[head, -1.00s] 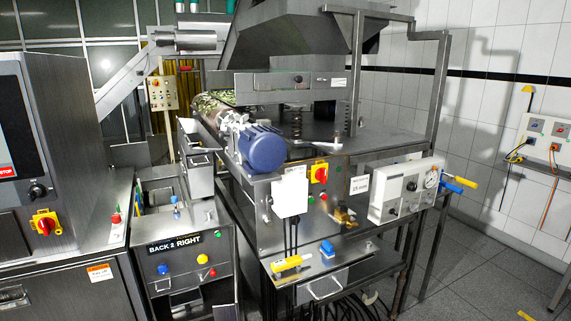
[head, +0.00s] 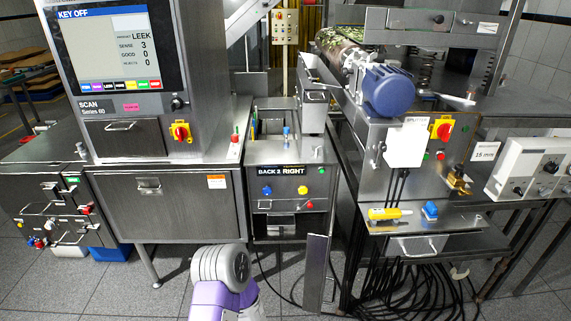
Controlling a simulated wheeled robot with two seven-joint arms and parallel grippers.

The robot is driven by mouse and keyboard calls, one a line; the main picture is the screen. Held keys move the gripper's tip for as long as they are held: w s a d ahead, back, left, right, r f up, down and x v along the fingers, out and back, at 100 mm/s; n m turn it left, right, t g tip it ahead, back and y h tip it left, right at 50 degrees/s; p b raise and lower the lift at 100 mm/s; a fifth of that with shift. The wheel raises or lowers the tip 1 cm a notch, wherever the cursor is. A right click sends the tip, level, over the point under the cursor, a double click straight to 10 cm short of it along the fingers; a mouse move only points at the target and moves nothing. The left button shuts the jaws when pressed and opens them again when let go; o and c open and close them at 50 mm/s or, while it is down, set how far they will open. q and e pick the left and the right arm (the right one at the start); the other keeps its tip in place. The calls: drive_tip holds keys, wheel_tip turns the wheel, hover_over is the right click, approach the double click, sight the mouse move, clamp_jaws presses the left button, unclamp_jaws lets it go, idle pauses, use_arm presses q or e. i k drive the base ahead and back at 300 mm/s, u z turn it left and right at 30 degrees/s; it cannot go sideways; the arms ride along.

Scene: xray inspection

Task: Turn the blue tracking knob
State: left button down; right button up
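A round blue knob (head: 267,190) sits on the front of the steel unit (head: 291,216) marked "BACK 2 RIGHT", left of a yellow knob (head: 303,190). A small blue-topped post (head: 286,131) stands on top of that unit. Another blue control (head: 430,210) is on the ledge to the right. No label that I can read says which is the tracking knob. A grey and purple link of my arm shows at the bottom centre, below and in front of the unit. Neither gripper is in view, and nothing of mine touches these controls.
A scanner cabinet (head: 160,205) with a screen reading "KEY OFF" stands at the left. A conveyor machine with a blue motor (head: 388,92) stands at the right. Floor in front is open.

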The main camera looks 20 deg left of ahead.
sight(266, 190)
drive_tip(key=u, duration=0.45)
drive_tip(key=k, duration=1.1)
drive_tip(key=u, duration=1.1)
drive_tip(key=i, duration=2.45)
drive_tip(key=z, duration=1.75)
drive_tip(key=i, duration=0.6)
drive_tip(key=z, duration=0.6)
